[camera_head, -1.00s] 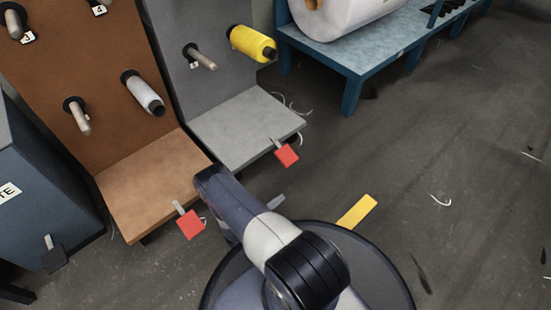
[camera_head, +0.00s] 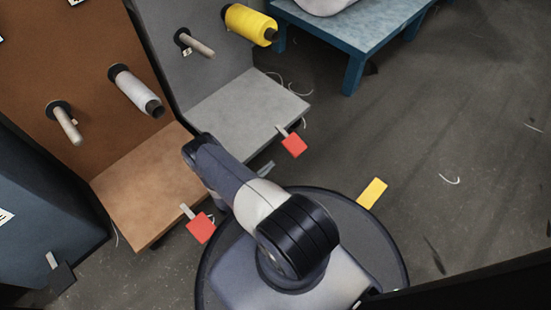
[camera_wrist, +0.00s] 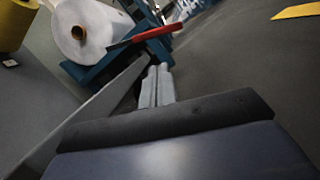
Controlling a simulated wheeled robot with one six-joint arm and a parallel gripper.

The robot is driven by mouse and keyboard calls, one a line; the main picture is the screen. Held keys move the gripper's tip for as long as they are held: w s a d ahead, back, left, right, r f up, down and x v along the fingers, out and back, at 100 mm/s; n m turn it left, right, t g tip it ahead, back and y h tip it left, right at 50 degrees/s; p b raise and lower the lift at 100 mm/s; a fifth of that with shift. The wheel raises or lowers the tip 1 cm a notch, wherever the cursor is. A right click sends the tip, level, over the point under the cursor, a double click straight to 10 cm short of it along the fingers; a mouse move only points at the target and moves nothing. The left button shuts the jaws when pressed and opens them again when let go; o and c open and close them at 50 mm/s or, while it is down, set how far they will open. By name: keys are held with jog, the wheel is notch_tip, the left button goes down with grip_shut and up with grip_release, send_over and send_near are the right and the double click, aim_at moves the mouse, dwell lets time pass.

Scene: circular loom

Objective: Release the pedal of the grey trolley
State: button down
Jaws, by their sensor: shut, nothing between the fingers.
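The grey trolley (camera_head: 235,118) stands upper middle in the head view, an upright grey panel with a flat base. Its red pedal (camera_head: 294,145) sticks out on a short metal lever from the base's front edge. In the wrist view the red pedal (camera_wrist: 150,36) shows nearly edge-on, as a thin slanted bar. My gripper (camera_wrist: 158,72) is shut and empty, its fingertips just below the pedal in that picture; I cannot tell whether they touch. In the head view my arm mostly hides the gripper; only a small grey tip (camera_head: 266,168) shows, lower left of the pedal.
The brown trolley (camera_head: 135,180), with its own red pedal (camera_head: 201,228), stands close on the left. A blue table (camera_head: 350,45) with a white roll is behind. Floor on the right is clear except a yellow marker (camera_head: 372,193) and thread scraps.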

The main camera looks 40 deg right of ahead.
aim_at(289, 139)
jog(key=x, duration=0.9)
jog(key=shift+d+r, duration=0.1)
